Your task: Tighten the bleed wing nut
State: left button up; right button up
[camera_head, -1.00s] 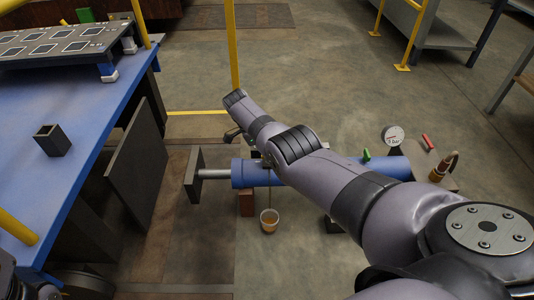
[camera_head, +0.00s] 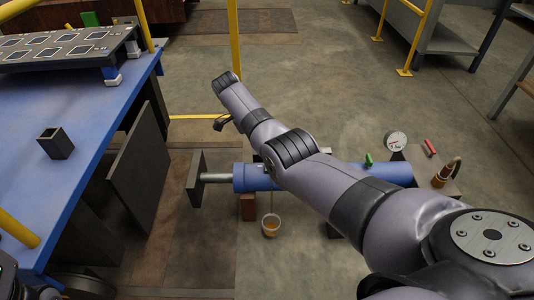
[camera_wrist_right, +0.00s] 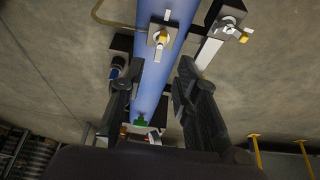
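A blue cylinder (camera_head: 390,173) lies low over the floor, partly hidden behind my right arm. The right wrist view shows it running between the fingers (camera_wrist_right: 175,25). A metal fitting with a small yellow-brass part (camera_wrist_right: 161,38) sits on it, beyond the fingertips. A second fitting with a yellow tip (camera_wrist_right: 230,28) stands to the right. I cannot tell for sure which part is the bleed wing nut. My right gripper (camera_wrist_right: 160,68) is open and empty, its fingers apart and not touching either fitting. In the head view only a dark piece of it shows.
A cup (camera_head: 270,225) stands on the floor below the cylinder. A round gauge (camera_head: 396,141), a green part (camera_head: 369,160) and a red handle (camera_head: 430,148) are near its right end. A blue table (camera_head: 100,110) and yellow posts stand left.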

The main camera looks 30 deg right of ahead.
jog(key=shift+v, duration=2.35)
